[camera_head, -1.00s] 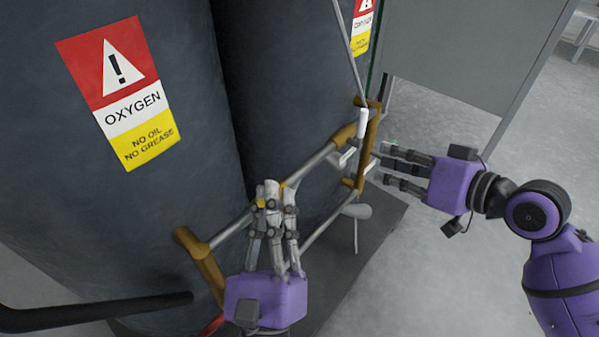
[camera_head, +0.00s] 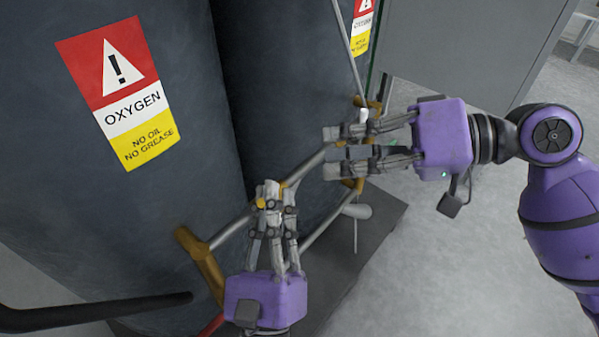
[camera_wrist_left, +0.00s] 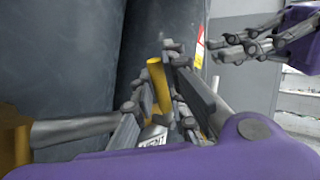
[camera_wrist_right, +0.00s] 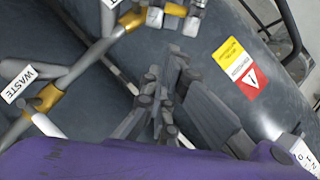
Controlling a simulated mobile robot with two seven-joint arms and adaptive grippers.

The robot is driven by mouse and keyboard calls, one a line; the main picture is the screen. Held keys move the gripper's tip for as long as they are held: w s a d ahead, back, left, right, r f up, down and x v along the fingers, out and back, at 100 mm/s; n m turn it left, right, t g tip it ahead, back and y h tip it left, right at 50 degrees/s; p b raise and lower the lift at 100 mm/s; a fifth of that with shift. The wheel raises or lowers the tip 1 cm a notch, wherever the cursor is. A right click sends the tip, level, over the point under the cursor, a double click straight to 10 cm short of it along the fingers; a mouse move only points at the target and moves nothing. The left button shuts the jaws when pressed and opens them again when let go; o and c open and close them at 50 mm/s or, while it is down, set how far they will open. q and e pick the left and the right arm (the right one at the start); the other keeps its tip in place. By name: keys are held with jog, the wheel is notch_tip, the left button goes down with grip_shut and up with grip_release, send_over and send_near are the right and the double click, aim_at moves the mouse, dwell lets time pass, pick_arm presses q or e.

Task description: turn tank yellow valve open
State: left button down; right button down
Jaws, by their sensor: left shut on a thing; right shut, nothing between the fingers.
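The yellow valve handle (camera_wrist_left: 158,85) stands between the fingers of my left gripper (camera_wrist_left: 172,95) in the left wrist view. In the head view only a small yellow piece (camera_head: 261,203) shows beside the fingers of my left gripper (camera_head: 272,188), at the pipe frame in front of the dark tanks. The left gripper is shut on the handle, and its fingers hide most of the valve. My right gripper (camera_head: 332,160) is shut and empty, above the right part of the pipework. Its fingers also show in the right wrist view (camera_wrist_right: 165,75).
Grey pipes with brass-coloured fittings (camera_head: 203,265) run in front of the large dark tanks (camera_head: 60,200). A pipe carries a WASTE label (camera_wrist_right: 20,83). A grey panel (camera_head: 465,50) stands at the back right. The floor (camera_head: 450,270) on the right is clear.

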jog(key=s+a+f, duration=0.1)
jog(key=a+f, duration=0.2)
jog(key=a, duration=0.3)
jog(key=shift+s+f, duration=0.2)
jog(key=shift+s, duration=0.1)
jog(key=shift+s+a+f+n, duration=0.3)
jog(key=shift+s+a+f, duration=0.05)
jog(key=shift+s, duration=0.15)
pick_arm(q)
jog(key=c, duration=1.7)
grip_release()
jog(key=shift+c, duration=0.2)
pick_arm(e)
jog(key=shift+r, duration=0.1)
